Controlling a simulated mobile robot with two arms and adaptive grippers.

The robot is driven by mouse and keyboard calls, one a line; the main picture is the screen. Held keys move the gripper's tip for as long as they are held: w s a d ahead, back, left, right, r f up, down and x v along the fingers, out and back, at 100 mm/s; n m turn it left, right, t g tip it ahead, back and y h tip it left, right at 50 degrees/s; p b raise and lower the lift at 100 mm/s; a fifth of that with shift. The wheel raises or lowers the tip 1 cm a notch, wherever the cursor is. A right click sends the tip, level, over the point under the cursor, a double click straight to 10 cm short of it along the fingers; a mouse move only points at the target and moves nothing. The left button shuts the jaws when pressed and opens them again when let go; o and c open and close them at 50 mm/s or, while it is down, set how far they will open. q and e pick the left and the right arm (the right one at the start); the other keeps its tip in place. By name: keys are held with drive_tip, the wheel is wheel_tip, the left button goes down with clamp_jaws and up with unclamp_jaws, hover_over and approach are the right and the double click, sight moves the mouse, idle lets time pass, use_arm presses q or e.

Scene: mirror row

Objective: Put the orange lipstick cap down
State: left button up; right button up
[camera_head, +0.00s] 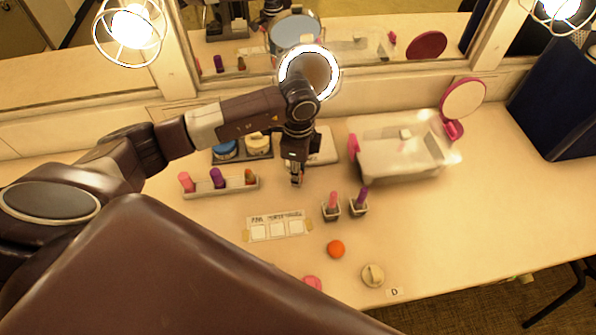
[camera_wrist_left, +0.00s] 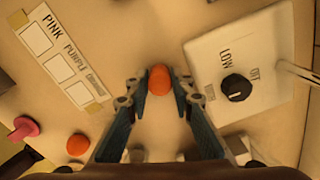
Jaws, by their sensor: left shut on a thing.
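My left gripper (camera_head: 297,181) hangs above the table in front of the ring-light mirror. In the left wrist view its fingers are closed on a small orange cap (camera_wrist_left: 160,80), which sits between the fingertips. In the head view the cap is too small to make out clearly. A paper card (camera_head: 278,228) with three white squares lies in front of the gripper. In the left wrist view the card (camera_wrist_left: 60,55) reads PINK, PURPLE and a faint third word. A second, round orange object (camera_head: 335,248) lies apart on the table. My right gripper is not in view.
A lipstick rack (camera_head: 208,191) stands left of the gripper. A pink lipstick (camera_head: 332,203) and a purple one (camera_head: 361,200) stand in small holders to the right. A clear tray (camera_head: 392,163) is behind them. A beige round object (camera_head: 373,274) lies near the front edge.

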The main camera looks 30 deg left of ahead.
use_arm(q)
drive_tip(key=shift+f, duration=0.2)
drive_tip(key=o, duration=0.5)
drive_tip(key=shift+c, duration=0.2)
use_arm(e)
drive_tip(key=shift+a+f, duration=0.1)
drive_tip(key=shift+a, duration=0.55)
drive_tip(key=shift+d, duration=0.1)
